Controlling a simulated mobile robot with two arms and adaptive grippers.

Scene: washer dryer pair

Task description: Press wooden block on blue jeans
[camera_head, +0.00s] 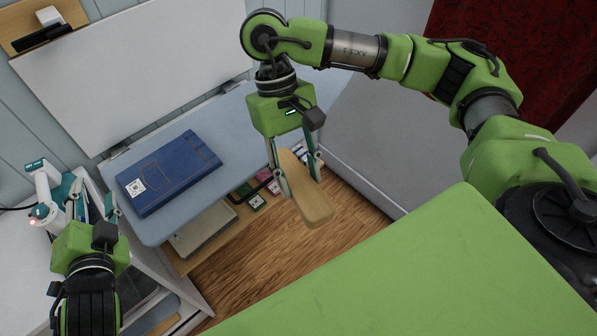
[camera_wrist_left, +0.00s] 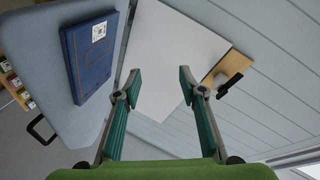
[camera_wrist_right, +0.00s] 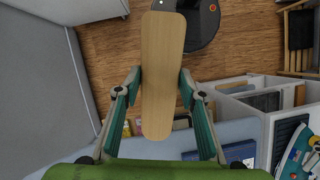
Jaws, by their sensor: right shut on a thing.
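The folded blue jeans (camera_head: 168,172) lie flat on the light blue ironing surface (camera_head: 236,120), with a white label on them. They also show in the left wrist view (camera_wrist_left: 90,58). The wooden block (camera_head: 306,190) is a long, pale, rounded piece. My right gripper (camera_head: 298,176) is shut on it, to the right of the jeans and apart from them. In the right wrist view the block (camera_wrist_right: 162,75) stands out between the fingers. My left gripper (camera_head: 94,205) is open and empty at the lower left; its spread fingers show in the left wrist view (camera_wrist_left: 155,85).
A white board (camera_head: 130,65) stands behind the ironing surface. A white and teal appliance (camera_head: 48,190) stands on a white unit at the left. A grey panel (camera_head: 370,130) is at the right. Wooden floor (camera_head: 240,255) lies below the block.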

